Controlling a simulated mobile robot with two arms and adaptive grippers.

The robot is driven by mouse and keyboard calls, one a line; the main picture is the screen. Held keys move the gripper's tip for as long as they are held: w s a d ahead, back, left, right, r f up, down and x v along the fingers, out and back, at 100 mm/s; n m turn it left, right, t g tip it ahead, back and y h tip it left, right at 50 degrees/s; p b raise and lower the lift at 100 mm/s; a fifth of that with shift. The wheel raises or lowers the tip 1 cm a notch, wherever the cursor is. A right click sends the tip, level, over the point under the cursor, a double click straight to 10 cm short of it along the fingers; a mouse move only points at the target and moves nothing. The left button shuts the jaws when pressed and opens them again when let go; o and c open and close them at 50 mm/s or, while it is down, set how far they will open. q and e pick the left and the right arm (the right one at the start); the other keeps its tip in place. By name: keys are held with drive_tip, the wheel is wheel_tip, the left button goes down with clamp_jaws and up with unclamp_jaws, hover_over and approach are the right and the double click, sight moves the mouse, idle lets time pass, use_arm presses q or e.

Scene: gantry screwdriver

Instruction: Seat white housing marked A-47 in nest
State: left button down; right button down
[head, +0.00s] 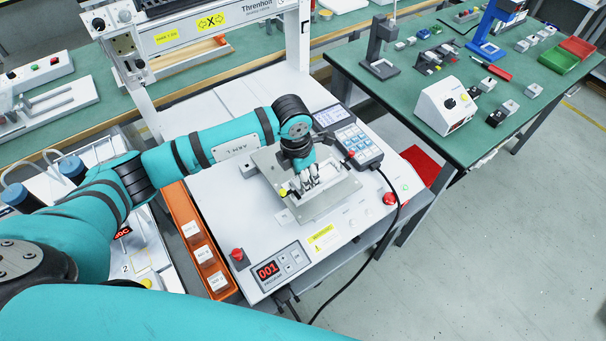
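My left gripper (306,184) points down over the metal fixture plate with the nest (328,196) on the white gantry machine. Its fingers are close together low over the plate, and I cannot tell whether they hold a housing. The nest's inside is mostly hidden by the gripper. Several small white labelled housings sit in the orange tray (178,205) left of the machine, among them a front one (217,281); their marks are too small to read. My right gripper is out of view.
A keypad pendant (352,140) stands behind the fixture, its black cable running down the right side. A red knob (237,254) and a 001 display (268,270) are at the front. The gantry frame (299,40) rises behind. A green table (410,90) with tools stands at right.

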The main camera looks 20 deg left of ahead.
sight(298, 182)
use_arm(q)
drive_tip(key=shift+f, duration=0.1)
drive_tip(key=c, duration=0.7)
unclamp_jaws()
drive_tip(key=r, duration=0.8)
drive_tip(key=s+a+r, duration=0.1)
drive_tip(key=r, duration=0.3)
drive_tip(key=shift+s, duration=0.1)
drive_tip(key=shift+d, duration=0.15)
